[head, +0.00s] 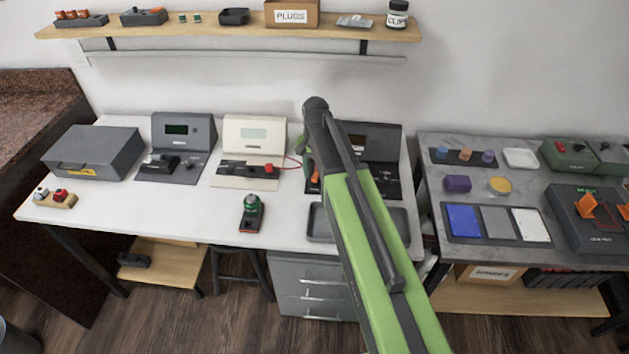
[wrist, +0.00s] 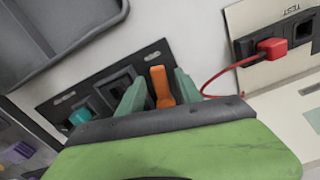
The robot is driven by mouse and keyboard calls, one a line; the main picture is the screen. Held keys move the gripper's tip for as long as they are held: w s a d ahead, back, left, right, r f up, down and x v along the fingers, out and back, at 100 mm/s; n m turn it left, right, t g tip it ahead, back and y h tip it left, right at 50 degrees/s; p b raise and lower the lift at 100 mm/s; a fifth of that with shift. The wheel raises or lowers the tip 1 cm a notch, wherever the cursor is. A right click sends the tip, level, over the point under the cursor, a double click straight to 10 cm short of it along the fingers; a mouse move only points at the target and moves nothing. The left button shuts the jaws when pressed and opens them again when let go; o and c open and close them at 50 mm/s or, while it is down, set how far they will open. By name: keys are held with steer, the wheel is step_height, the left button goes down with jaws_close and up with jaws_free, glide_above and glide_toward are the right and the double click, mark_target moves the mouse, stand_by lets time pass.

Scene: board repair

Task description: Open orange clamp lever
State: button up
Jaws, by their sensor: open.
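The orange clamp lever (wrist: 160,88) stands up from a black panel (wrist: 97,88) in the wrist view. My gripper (wrist: 159,80) is open, with one green finger on each side of the lever. The fingers look apart from it, with a narrow gap on each side; I cannot tell whether either one touches it. The lever's lower end is hidden behind my wrist. In the head view my gripper (head: 309,172) is low over the dark device (head: 372,142) on the white table, and my arm covers much of that device.
A cream tester (head: 255,133) with a red plug (wrist: 272,47) and red cable stands beside the panel. A grey tray (wrist: 60,40) lies close by. A teal knob (wrist: 80,117) is on the same panel. The right bench holds another device with an orange lever (head: 587,206).

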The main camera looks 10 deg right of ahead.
jaws_close()
stand_by(0.3)
steer(key=shift+s+d+n, duration=0.15)
steer(key=shift+d+n, duration=0.1)
steer(key=shift+n, duration=0.4)
steer(key=shift+s+d+n, duration=0.1)
steer(key=shift+d+n, duration=0.15)
steer(key=shift+n, duration=0.4)
jaws_free()
steer(key=shift+r, duration=0.1)
